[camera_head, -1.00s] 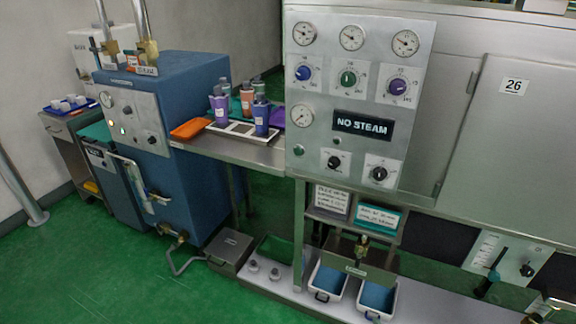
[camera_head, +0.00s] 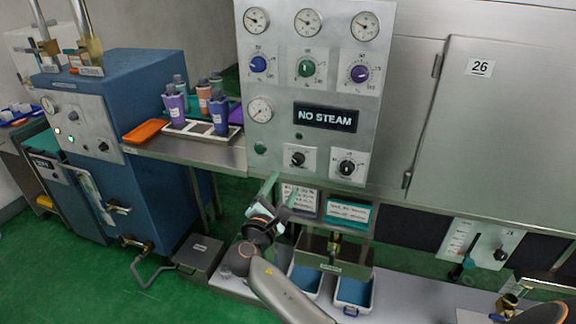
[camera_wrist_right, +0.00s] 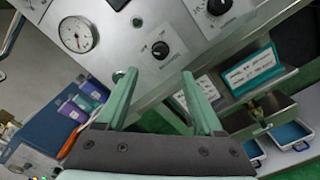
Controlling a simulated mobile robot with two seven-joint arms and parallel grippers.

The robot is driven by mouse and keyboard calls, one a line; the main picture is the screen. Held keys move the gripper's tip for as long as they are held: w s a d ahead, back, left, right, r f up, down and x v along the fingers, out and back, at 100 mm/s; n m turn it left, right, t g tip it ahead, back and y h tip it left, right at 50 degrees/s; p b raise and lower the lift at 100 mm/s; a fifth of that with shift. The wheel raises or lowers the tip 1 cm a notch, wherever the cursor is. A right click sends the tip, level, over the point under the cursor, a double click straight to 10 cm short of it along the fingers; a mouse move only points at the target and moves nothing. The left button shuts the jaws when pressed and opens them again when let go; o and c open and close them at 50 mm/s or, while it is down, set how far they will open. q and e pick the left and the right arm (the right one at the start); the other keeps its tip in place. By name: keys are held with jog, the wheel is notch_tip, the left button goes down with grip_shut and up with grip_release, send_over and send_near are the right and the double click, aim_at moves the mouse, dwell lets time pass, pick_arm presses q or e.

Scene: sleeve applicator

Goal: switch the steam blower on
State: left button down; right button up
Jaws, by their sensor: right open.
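A steel control panel (camera_head: 285,80) with a dark "NO STEAM" sign (camera_head: 325,117) faces me. Low on it are two black rotary knobs, a left one (camera_head: 298,158) and a right one (camera_head: 347,167). Their labels are too small to read, so I cannot tell which belongs to the steam blower. My right gripper (camera_head: 279,192) is open and empty, below the left knob in the head view. In the right wrist view the left knob (camera_wrist_right: 160,49) shows just beyond the space between the fingertips (camera_wrist_right: 159,75), apart from them. My left gripper is not in view.
A green button (camera_head: 260,148) and gauge (camera_head: 260,110) sit left of the knobs. A steel shelf (camera_head: 195,152) with colored bottles stands left of the panel, beside a blue boiler unit (camera_head: 150,100). Sign cards and white bins (camera_head: 353,292) lie below the panel.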

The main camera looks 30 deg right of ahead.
aim_at(296, 163)
jog(key=x, duration=1)
jog(key=shift+w+d, duration=0.1)
jog(key=shift+w, duration=0.05)
jog(key=shift+f, duration=0.1)
grip_shut()
